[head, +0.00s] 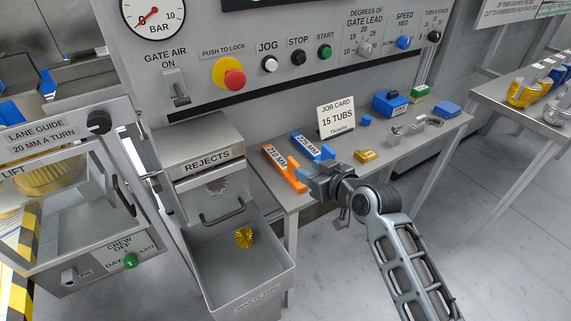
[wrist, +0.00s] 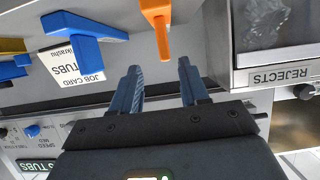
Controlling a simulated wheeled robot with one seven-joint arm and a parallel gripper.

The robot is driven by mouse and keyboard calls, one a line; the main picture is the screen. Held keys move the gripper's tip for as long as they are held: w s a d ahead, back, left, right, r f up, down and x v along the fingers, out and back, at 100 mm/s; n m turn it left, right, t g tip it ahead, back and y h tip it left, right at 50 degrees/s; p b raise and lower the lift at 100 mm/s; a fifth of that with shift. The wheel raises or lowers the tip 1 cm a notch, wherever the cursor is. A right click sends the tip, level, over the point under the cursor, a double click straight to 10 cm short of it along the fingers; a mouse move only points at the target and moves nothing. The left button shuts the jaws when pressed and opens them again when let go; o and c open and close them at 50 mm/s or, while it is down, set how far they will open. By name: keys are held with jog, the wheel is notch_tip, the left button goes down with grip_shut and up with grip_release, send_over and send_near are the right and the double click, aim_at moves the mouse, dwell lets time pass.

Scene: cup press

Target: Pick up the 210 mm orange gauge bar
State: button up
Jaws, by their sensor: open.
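The orange gauge bar (head: 285,170), labelled 210 MM, lies on the grey side table next to the rejects bin, with a raised block at its near end. In the wrist view the orange bar (wrist: 157,24) lies beyond the fingertips, roughly in line with the gap between them. My gripper (head: 308,176) is at the near end of the two bars; its open fingers also show in the wrist view (wrist: 160,75), with nothing between them. The blue gauge bar (head: 313,147), labelled 225 MM, lies to the right of the orange one; it also shows in the wrist view (wrist: 82,26).
A job card (head: 337,118) stands behind the bars. A gold block (head: 366,156), metal pieces and a blue box (head: 390,103) lie to the right. The control panel rises behind.

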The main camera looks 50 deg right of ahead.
aim_at(297, 165)
jog(key=shift+w+d+r, duration=0.1)
jog(key=shift+w+d, duration=0.15)
jog(key=shift+w, duration=0.15)
jog(key=shift+x, duration=1.2)
jog(key=x, duration=0.2)
jog(key=a+p+x, duration=0.1)
jog(key=x, duration=0.1)
jog(key=shift+w+d, duration=0.1)
jog(key=shift+w, duration=0.4)
grip_shut()
